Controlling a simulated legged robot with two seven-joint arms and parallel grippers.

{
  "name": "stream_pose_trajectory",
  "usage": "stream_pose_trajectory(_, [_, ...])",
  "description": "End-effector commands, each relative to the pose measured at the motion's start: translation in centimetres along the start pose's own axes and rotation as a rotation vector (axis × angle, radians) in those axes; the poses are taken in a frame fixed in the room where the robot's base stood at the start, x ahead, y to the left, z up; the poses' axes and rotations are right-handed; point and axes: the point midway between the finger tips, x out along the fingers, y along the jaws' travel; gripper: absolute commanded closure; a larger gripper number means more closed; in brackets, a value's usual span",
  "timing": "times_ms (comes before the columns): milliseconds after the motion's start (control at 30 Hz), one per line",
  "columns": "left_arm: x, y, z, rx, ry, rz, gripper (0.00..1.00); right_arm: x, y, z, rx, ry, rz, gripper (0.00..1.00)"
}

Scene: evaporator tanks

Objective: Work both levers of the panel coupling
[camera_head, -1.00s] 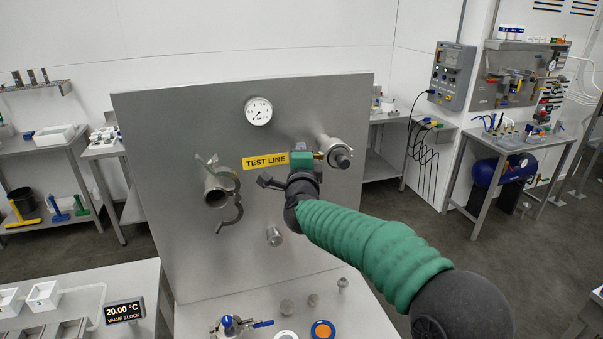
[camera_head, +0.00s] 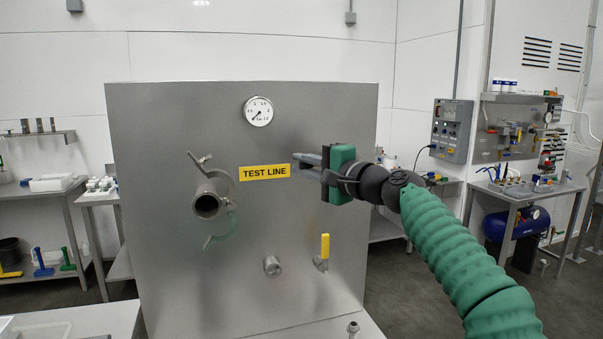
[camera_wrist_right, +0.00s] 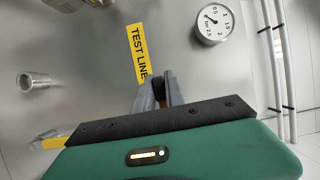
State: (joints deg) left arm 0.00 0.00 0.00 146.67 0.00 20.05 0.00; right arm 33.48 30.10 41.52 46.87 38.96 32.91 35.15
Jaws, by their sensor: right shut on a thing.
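The panel coupling (camera_head: 208,205) is a round metal pipe end on the left of the steel panel (camera_head: 150,270). A short lever (camera_head: 201,160) sticks out at its upper left. A thin curved, greenish lever (camera_head: 222,236) hangs at its lower right. My right gripper (camera_head: 302,161) is right of the coupling, at the right end of the yellow label, apart from both levers. In the wrist view its grey fingers (camera_wrist_right: 160,88) are closed on a small dark thing (camera_wrist_right: 159,90), mostly hidden between them. My left gripper is not in view.
A gauge (camera_head: 258,111) and a "TEST LINE" label (camera_head: 265,172) are on the panel. Below are a metal stub (camera_head: 272,266) and a yellow-handled valve (camera_head: 324,248). The panel area between label and stub is clear. Benches stand on both sides.

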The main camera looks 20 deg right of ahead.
Motion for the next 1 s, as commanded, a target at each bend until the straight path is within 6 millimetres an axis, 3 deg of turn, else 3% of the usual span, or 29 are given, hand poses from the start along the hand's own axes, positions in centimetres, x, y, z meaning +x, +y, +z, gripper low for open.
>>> stream_pose_trajectory(500, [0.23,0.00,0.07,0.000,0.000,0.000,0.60,-0.07,0.65,0.03,0.000,-0.026,0.013,1.00])
stream_pose_trajectory(533, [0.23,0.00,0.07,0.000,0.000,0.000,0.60,-0.06,0.66,0.04,0.000,-0.027,0.014,0.83])
stream_pose_trajectory(667, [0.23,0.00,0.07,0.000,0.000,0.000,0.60,-0.07,0.55,0.05,0.000,-0.026,0.011,0.66])
stream_pose_trajectory(1000, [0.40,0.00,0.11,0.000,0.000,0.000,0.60,-0.25,0.40,0.02,0.000,-0.023,0.006,0.64])
